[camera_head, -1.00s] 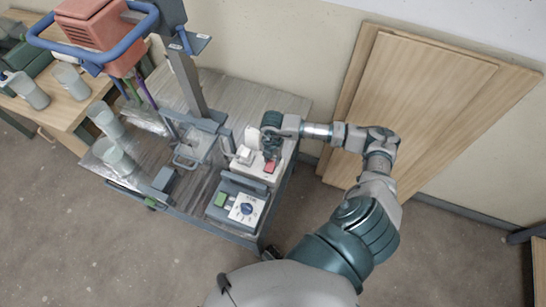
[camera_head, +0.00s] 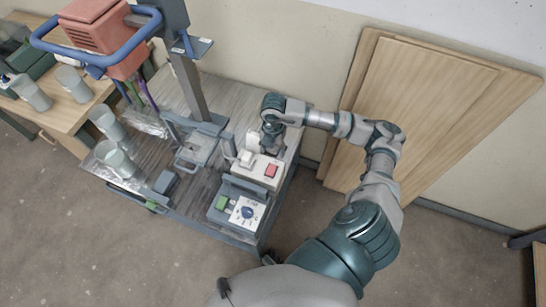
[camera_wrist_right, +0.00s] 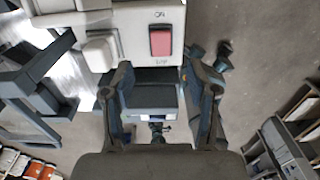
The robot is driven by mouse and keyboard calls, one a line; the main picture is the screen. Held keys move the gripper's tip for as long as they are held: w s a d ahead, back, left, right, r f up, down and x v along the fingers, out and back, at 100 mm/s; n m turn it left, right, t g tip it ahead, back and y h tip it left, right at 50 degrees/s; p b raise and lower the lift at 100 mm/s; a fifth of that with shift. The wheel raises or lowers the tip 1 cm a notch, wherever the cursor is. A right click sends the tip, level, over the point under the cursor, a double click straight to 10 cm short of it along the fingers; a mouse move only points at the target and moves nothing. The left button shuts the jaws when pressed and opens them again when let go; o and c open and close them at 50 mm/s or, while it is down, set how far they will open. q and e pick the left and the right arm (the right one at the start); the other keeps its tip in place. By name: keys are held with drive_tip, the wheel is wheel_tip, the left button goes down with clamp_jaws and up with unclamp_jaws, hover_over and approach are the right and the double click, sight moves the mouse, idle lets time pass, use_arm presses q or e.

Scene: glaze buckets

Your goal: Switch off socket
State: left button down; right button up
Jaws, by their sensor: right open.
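The socket is a white box (camera_head: 256,174) with a red switch (camera_head: 271,171) on top, standing on the cart. A white plug-like block (camera_head: 246,158) sits beside the switch. In the right wrist view the socket (camera_wrist_right: 133,30) is at the top, with the red switch (camera_wrist_right: 160,42) between small dark labels. Which way the switch is tilted I cannot tell. My right gripper (camera_head: 270,146) is behind the switch, on its wall side, apart from it. In the wrist view its fingers (camera_wrist_right: 160,70) are spread, with nothing held. My left gripper is not in view.
A grey control box (camera_head: 239,207) with a green button and blue dial stands in front of the socket. A stand with an orange-red mixer head (camera_head: 100,30) rises to the left. Grey buckets (camera_head: 112,155) are at the cart's left. Wooden boards (camera_head: 420,100) lean on the wall.

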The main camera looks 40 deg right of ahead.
wheel_tip(320, 180, up, 3)
drive_tip(key=shift+f, duration=0.15)
idle(0.6)
